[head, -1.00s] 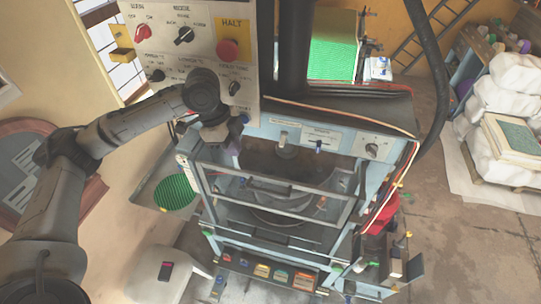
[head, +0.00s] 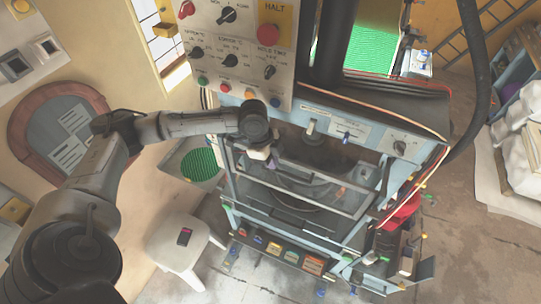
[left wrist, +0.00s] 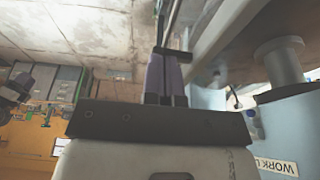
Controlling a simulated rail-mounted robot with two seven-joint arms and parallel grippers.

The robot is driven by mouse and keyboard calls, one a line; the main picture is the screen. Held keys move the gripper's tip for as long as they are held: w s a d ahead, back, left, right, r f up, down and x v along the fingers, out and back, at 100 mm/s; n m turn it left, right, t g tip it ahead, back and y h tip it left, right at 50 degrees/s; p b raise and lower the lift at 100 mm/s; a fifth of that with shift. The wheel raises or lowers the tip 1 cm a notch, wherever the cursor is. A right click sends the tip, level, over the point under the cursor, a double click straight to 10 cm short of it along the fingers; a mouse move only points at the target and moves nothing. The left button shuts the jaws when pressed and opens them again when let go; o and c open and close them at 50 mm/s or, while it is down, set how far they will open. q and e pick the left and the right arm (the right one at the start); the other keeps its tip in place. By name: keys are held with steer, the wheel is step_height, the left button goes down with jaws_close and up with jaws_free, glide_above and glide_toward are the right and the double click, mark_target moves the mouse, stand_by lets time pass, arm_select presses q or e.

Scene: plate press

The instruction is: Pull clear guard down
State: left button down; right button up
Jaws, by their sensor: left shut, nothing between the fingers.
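The clear guard (head: 300,197) is a see-through panel in a grey metal frame on the front of the light-blue press. Its frame slants across the press opening, and the plates behind it show through. My left gripper (head: 273,164), with purple fingers, points down at the guard's upper left part. In the left wrist view the purple fingers (left wrist: 166,72) are together with nothing between them. A short dark piece lies across their tips; I cannot tell whether they touch it. A grey bar slants close by on the right. My right gripper is not in view.
The control panel (head: 235,45) with knobs and a red HALT button stands just above my left wrist. A white stool (head: 180,245) and a green round piece (head: 199,165) are left of the press. Wrapped sacks (head: 520,140) are at the right. Open floor lies between.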

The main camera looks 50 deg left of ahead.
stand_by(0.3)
arm_select(q)
step_height(320, 180, down, 20)
steer(key=b, duration=0.5)
steer(key=shift+a+f, duration=0.1)
steer(key=shift+f, duration=0.05)
steer(key=shift+s, duration=0.1)
steer(key=shift+w+d+r+p+v, duration=0.1)
steer(key=shift+w+d+p+v, duration=0.2)
steer(key=shift+v, duration=2.15)
steer(key=shift+w+d+r+p+v, duration=0.15)
steer(key=shift+p+v, duration=0.3)
steer(key=shift+v, duration=2.05)
steer(key=shift+w+d+p+v, duration=0.2)
steer(key=shift+p+v, duration=0.15)
steer(key=shift+v, duration=2.1)
